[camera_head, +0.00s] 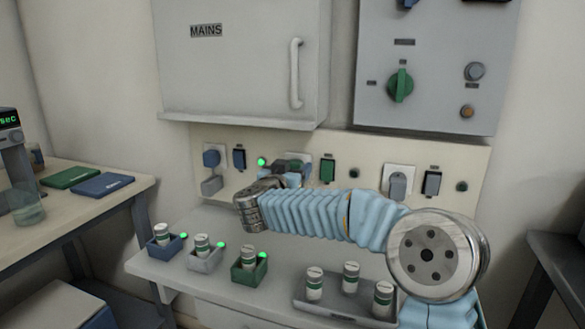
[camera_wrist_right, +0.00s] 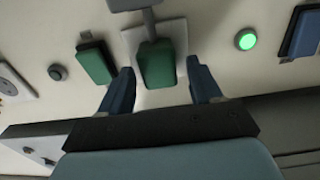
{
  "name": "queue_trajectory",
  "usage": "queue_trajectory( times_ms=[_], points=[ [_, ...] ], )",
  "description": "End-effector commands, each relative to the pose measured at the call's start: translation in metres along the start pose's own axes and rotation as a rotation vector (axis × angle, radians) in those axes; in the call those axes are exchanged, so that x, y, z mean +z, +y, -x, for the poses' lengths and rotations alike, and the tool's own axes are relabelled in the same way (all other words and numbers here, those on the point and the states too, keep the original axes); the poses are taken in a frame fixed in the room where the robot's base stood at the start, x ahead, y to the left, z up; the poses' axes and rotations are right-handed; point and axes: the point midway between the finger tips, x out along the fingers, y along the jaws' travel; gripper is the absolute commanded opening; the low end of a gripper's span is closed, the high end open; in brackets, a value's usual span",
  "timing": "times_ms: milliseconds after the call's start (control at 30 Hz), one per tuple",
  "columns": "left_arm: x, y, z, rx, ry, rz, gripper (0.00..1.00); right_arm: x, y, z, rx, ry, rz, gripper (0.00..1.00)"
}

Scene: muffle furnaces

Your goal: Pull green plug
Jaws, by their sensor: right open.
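The green plug (camera_wrist_right: 157,65) sits in a white wall socket plate (camera_wrist_right: 176,33) in the right wrist view. My right gripper (camera_wrist_right: 160,72) is open, with one blue finger on each side of the plug. A gap shows between the plug and each finger. In the head view my right gripper (camera_head: 292,172) is at the wall panel and mostly hides the plug. The left gripper is not in view.
A green switch (camera_head: 328,171), a lit green lamp (camera_head: 261,162) and a blue switch (camera_head: 239,159) flank the socket. A blue plug (camera_head: 211,158) and a grey plug (camera_head: 397,186) are farther along the panel. Vials in small bins (camera_head: 249,273) and a tray (camera_head: 335,308) stand below.

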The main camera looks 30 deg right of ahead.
Motion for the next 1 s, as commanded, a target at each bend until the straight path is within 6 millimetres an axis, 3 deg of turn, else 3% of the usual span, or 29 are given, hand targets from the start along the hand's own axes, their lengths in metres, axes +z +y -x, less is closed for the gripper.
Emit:
queue_trajectory(
  times_ms=[267, 667, 833, 1000],
  points=[
    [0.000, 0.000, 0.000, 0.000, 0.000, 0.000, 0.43, 0.000, 0.000, -0.001, 0.000, 0.000, 0.000, 0.62],
    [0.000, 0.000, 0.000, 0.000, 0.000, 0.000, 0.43, 0.000, 0.000, -0.001, 0.000, 0.000, -0.001, 0.01],
    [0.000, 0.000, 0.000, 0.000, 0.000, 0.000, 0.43, 0.000, 0.000, 0.002, -0.001, 0.000, -0.001, 0.00],
    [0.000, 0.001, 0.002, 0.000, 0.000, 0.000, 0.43, -0.001, -0.002, 0.027, -0.004, 0.000, -0.001, 0.00]
  ],
)
